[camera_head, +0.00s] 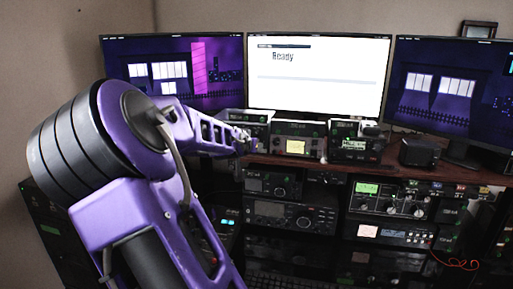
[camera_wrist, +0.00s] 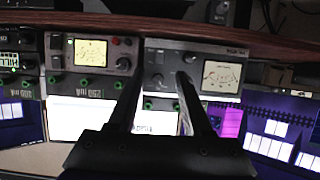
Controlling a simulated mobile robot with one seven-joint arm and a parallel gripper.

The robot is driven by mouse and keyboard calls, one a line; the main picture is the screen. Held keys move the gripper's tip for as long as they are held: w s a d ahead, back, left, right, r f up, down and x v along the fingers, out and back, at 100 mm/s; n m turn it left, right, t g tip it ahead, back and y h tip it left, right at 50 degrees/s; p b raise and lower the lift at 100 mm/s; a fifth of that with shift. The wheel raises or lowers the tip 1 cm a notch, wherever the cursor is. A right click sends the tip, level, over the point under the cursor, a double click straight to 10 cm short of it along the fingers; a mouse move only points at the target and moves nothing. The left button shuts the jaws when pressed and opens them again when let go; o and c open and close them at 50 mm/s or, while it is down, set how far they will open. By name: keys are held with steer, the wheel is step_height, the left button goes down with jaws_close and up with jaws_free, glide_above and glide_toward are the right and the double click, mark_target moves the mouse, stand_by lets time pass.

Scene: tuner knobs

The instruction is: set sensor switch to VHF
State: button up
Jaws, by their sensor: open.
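My gripper (camera_head: 243,142) reaches the shelf of radio gear in front of the middle monitor. In the wrist view, which looks upside down, my gripper (camera_wrist: 160,75) is open, its two dark fingers pointing at the grey panel of a unit with a dial meter (camera_wrist: 221,78). Small dark knobs on this panel show between and near the fingertips; one knob (camera_wrist: 157,80) lies between them. I cannot tell whether the fingers touch it. The labels are too small to read, so I cannot tell which control is the sensor switch or where it points.
Beside that unit stands another with a yellowish meter (camera_wrist: 90,52). In the head view, more radios (camera_head: 290,215) fill the racks under the wooden shelf (camera_head: 400,171). Three monitors stand behind; the middle screen (camera_head: 318,80) reads "Ready". A dark box (camera_head: 419,152) sits at the right.

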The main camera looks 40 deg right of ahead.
steer(key=x, duration=0.7)
steer(key=shift+w+d+f, duration=0.15)
steer(key=shift+d+f, duration=0.05)
jaws_close()
